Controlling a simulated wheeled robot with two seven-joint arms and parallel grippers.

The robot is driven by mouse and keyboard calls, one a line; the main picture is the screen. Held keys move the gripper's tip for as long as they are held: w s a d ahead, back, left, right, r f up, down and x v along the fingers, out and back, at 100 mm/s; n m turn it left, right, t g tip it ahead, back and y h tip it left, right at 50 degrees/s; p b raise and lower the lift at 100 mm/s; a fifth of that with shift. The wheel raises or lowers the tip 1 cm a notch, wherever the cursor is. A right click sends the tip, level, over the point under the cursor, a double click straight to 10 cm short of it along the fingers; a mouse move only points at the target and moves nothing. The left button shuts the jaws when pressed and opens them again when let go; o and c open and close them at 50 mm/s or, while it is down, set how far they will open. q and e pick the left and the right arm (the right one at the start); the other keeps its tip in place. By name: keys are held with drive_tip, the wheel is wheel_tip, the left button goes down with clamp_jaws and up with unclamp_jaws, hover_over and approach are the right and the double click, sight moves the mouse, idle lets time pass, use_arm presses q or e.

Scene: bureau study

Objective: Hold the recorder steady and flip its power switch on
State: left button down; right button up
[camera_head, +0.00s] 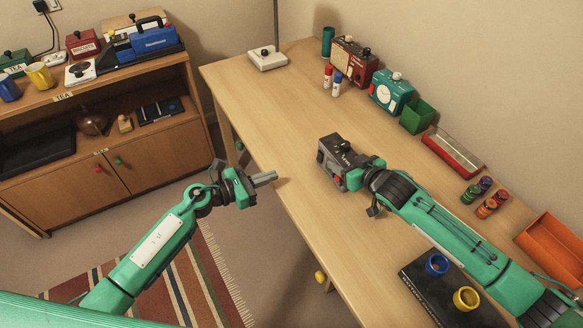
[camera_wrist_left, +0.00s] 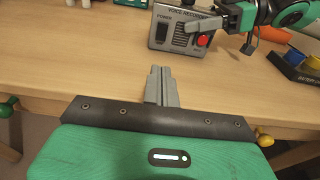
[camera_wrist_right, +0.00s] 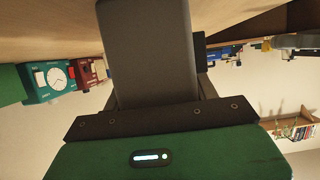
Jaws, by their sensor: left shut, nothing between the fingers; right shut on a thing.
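The recorder (camera_head: 336,160) is a dark grey box on the desk. In the left wrist view the recorder (camera_wrist_left: 176,44) shows a "VOICE RECORDER" label, a black switch marked POWER (camera_wrist_left: 163,31) at its left, and a red round button (camera_wrist_left: 204,40) at its right. My right gripper (camera_head: 350,174) is shut on the recorder from the right; in the right wrist view the recorder's grey body (camera_wrist_right: 150,50) fills the space ahead of the fingers. My left gripper (camera_head: 270,178) is shut and empty, just off the desk's left edge, apart from the recorder; its fingers (camera_wrist_left: 160,85) point toward it.
The desk (camera_head: 270,110) is clear left of the recorder. A red radio (camera_head: 352,60), teal clock (camera_head: 391,90), green box (camera_head: 418,116) and red tray (camera_head: 453,152) line the back.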

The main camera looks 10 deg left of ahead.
sight(318, 160)
use_arm(q)
drive_tip(key=x, duration=1.3)
drive_tip(key=shift+d, duration=0.15)
drive_tip(key=shift+w+d, duration=0.1)
drive_tip(key=shift+f, duration=0.1)
drive_tip(key=shift+w+d+f, duration=0.1)
drive_tip(key=shift+w+d, duration=0.1)
drive_tip(key=shift+d, duration=0.1)
drive_tip(key=shift+s, duration=0.1)
use_arm(e)
drive_tip(key=shift+s+a, duration=0.1)
drive_tip(key=shift+a, duration=0.05)
use_arm(q)
drive_tip(key=shift+s+a, duration=0.1)
